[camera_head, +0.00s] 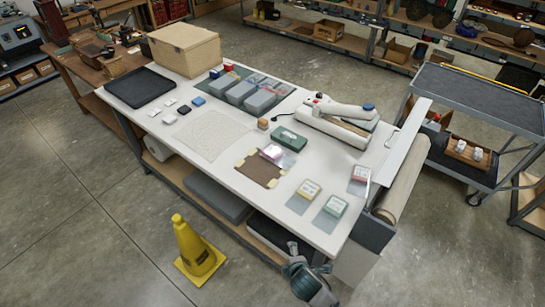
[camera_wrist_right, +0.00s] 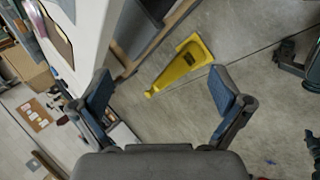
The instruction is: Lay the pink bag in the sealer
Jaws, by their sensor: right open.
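A clear bag with a pink-and-white pack (camera_head: 271,153) lies on the table, partly over a brown card sheet (camera_head: 259,170). Another bag with a reddish-pink label (camera_head: 361,174) lies near the table's right edge. The sealer (camera_head: 334,124) is a long white machine at the table's back right, behind both bags. My right gripper (camera_head: 308,260) is open and empty, off the table's front edge. In the right wrist view its two blue-padded fingers (camera_wrist_right: 160,92) stand wide apart over the floor. My left gripper is not in view.
Bags with yellow (camera_head: 310,189) and green labels (camera_head: 335,206) lie at the table's front right. A green box (camera_head: 288,139) sits before the sealer. A yellow cone (camera_head: 196,247) stands on the floor by the table. A grey cart (camera_head: 480,100) stands right.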

